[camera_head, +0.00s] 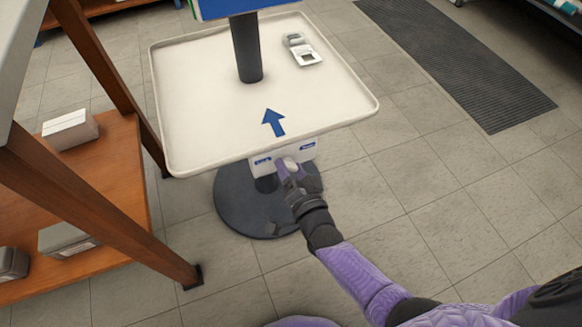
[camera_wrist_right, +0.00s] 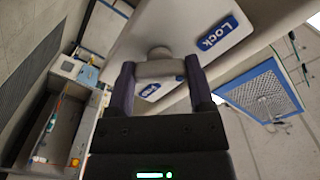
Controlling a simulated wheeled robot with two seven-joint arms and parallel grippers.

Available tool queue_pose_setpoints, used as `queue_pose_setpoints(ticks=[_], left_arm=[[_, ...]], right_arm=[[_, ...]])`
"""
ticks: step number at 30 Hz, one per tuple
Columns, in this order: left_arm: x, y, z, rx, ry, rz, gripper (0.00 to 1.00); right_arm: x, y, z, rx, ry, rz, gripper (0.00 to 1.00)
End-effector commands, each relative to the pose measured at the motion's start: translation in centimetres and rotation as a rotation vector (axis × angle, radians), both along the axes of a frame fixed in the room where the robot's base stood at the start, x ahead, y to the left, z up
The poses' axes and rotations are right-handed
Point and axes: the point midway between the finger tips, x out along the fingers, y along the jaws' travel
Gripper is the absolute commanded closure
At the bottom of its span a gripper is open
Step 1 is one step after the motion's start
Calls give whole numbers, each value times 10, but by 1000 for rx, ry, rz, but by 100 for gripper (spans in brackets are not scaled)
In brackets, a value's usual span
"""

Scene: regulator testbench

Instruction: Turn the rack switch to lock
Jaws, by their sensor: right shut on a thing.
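The rack switch is a pale grey knob on a white label plate (camera_head: 308,152) under the front edge of the tray in the head view. In the right wrist view, the knob (camera_wrist_right: 159,64) sits between the fingers of my right gripper (camera_wrist_right: 161,78). The fingers are shut on it from both sides. A blue "Lock" label (camera_wrist_right: 217,33) shows beside the knob. A second blue label (camera_wrist_right: 150,90) lies partly behind the fingers and is hard to read. In the head view my right gripper (camera_head: 287,165) covers much of the knob, so its angle is unclear. My left gripper is not in view.
The white tray (camera_head: 190,130) with a blue arrow stands on a dark post and round base (camera_head: 238,205). A small device (camera_head: 301,49) lies on the tray. A wooden rack (camera_head: 115,170) with boxes stands at left. The floor at right is clear, with a dark mat (camera_head: 450,60).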

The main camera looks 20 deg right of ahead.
Motion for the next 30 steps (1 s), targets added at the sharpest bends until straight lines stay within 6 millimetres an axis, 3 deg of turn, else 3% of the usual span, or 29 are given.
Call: queue_pose_setpoints(ticks=[3, 4, 8, 17, 24, 30], left_arm=[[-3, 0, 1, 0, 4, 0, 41], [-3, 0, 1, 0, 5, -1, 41], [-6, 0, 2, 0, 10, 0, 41], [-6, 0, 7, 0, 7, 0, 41], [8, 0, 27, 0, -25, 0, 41], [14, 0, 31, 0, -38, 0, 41]], right_arm=[[0, 0, -1, -3, 2, 1, 91], [0, 0, -1, -3, 2, 1, 28], [0, 0, -1, -2, 2, 1, 1], [-8, 0, 2, -2, 1, 1, 0], [-67, -2, 4, -1, 1, 0, 0], [-97, -3, 1, -2, 1, 1, 0]])
